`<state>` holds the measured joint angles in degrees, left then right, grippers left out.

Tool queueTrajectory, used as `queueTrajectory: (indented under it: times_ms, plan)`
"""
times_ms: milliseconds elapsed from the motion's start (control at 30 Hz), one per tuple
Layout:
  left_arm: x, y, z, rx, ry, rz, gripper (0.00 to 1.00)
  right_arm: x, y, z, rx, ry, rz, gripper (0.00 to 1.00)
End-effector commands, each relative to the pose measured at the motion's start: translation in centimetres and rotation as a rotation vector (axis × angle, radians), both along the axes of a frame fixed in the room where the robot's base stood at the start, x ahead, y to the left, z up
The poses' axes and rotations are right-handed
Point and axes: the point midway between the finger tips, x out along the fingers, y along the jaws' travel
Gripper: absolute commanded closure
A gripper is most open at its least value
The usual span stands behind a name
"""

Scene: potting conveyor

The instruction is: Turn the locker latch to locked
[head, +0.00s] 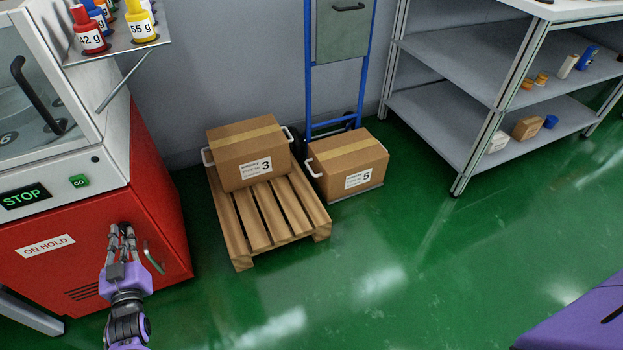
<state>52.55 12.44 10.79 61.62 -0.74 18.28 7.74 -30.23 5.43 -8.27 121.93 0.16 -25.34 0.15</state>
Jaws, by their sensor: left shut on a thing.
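The red locker (60,262) stands at the left under the white machine, with an "ON HOLD" label (46,246) on its front. A curved grey-green handle (153,258) is on the front near its right edge. My left gripper (122,232) is at the locker front, between the label and the handle. Its fingers are closed together on a small part there, which appears to be the latch. The fingers hide nearly all of it, so its angle cannot be told. The locker door looks shut. My right gripper is not in view.
A wooden pallet (244,226) carries a carton marked 3 (240,146). A carton marked 5 (335,155) sits on a blue hand truck (309,85). Metal shelving (447,118) stands at the right. The green floor (420,260) is clear in front.

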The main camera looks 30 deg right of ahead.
Motion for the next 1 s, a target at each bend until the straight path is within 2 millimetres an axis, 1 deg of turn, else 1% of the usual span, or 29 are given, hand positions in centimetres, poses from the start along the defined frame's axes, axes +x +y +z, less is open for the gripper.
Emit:
queueTrajectory:
  times_ms: [67, 100, 200, 433, 500, 533, 633, 767, 1000]
  plan:
    - [0.0, 0.0, 0.0, -0.003, 0.000, 0.001, 1.00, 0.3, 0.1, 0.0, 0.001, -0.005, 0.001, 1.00]
    - [0.0, 0.0, 0.0, -0.003, 0.000, 0.001, 0.84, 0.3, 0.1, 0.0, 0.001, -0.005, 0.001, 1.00]
    - [0.0, 0.0, 0.0, -0.002, 0.000, 0.001, 0.71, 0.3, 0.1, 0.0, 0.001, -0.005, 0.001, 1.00]
    - [0.0, 0.0, 0.0, -0.001, 0.000, 0.000, 0.70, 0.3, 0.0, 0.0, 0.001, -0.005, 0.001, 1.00]
    - [-0.1, 0.0, 0.0, -0.001, 0.000, 0.000, 0.70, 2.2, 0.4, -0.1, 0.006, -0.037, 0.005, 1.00]
    - [-0.2, 0.0, 0.0, 0.000, 0.001, 0.000, 0.70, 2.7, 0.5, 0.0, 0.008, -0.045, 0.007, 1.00]
    - [-1.0, 0.0, -0.1, 0.000, 0.002, 0.001, 0.70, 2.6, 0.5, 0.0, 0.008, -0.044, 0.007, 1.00]
    - [-3.3, 0.1, -0.2, 0.000, 0.002, 0.001, 0.70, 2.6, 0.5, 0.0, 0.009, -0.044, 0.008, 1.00]
    - [-8.4, 0.3, -0.1, 0.000, 0.002, 0.001, 0.70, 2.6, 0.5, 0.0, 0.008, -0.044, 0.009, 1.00]
